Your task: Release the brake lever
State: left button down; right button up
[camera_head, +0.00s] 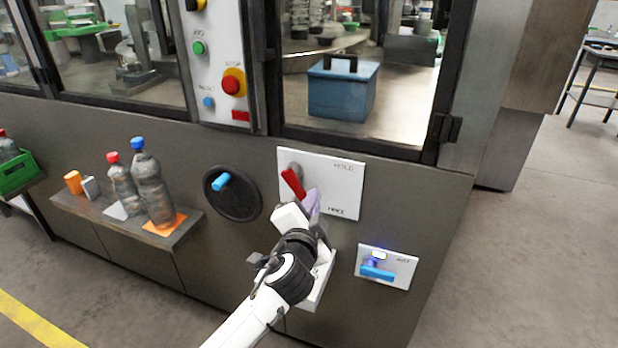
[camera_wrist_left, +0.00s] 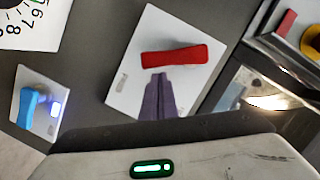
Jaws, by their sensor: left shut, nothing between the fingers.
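The red brake lever (camera_head: 292,182) sits on a white plate (camera_head: 341,182) on the machine's front, its handle slanting down to the right. The plate has lettering at its top and bottom; the top word looks like HOLD and the lower one like FREE. In the left wrist view the red lever (camera_wrist_left: 182,54) lies across the white plate (camera_wrist_left: 128,85). My left gripper (camera_head: 312,198) is shut and empty, just below and right of the lever's lower end. Its purple fingers (camera_wrist_left: 158,92) point at the lever in the wrist view; I cannot tell whether they touch it. My right gripper is out of view.
A black dial with a blue handle (camera_head: 221,181) is left of the plate. A smaller plate with a blue lever (camera_head: 377,272) is at lower right. A shelf (camera_head: 115,232) with bottles juts out at left. A red stop button (camera_head: 232,84) is above.

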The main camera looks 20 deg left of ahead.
pick_arm(q)
jog(key=shift+a+f+m, duration=0.25)
jog(key=shift+f+m, duration=0.2)
jog(key=shift+m, duration=0.25)
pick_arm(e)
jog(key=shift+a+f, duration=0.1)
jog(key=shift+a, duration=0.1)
